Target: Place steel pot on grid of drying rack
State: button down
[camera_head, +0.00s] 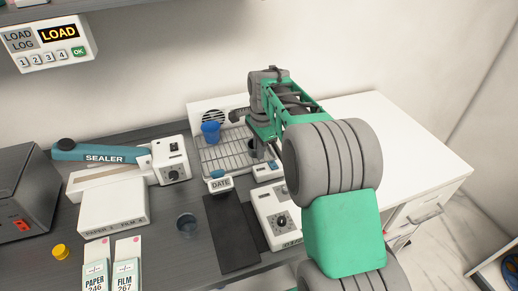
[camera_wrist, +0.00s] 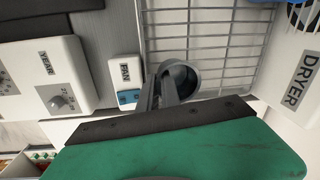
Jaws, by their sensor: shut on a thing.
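My gripper (camera_head: 257,143) is shut on a dark grey steel pot (camera_wrist: 183,76), whose round rim shows between the fingers (camera_wrist: 168,94) in the wrist view. In the head view the pot is mostly hidden behind my arm. The drying rack's wire grid (camera_head: 213,163) lies in front of the white dryer panel. The wrist view shows the grid (camera_wrist: 215,42) under and beyond the pot, with the pot near the edge of the grid on the FAN switch side. I cannot tell whether the pot touches the grid.
A DATE block (camera_head: 220,184) and a dial box (camera_head: 272,215) are in front of the rack. Another dark cup (camera_head: 187,224) stands on the counter. The sealer (camera_head: 100,155) is at left. The white worktop at right is clear.

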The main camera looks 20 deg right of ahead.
jog(key=c, duration=2)
grip_release()
jog(key=shift+f, duration=0.1)
jog(key=o, duration=0.4)
jog(key=shift+o, duration=0.2)
notch_tip(320, 180, up, 12)
jog(key=s, duration=0.1)
jog(key=s+a+f+n, duration=0.2)
jog(key=s+n, duration=0.3)
jog(key=s, duration=0.2)
jog(key=s+a+f+n+t, duration=0.1)
jog(key=s+a+f+n, duration=0.1)
jog(key=s+n, duration=0.3)
jog(key=s+a+f+n+t, duration=0.1)
jog(key=s+a+f+n, duration=0.2)
jog(key=s+n, duration=0.3)
jog(key=shift+s+f, duration=0.25)
jog(key=shift+s, duration=0.55)
jog(key=shift+s+f, duration=0.25)
jog(key=shift+s, duration=0.5)
jog(key=shift+s+f, duration=0.1)
jog(key=shift+f, duration=0.15)
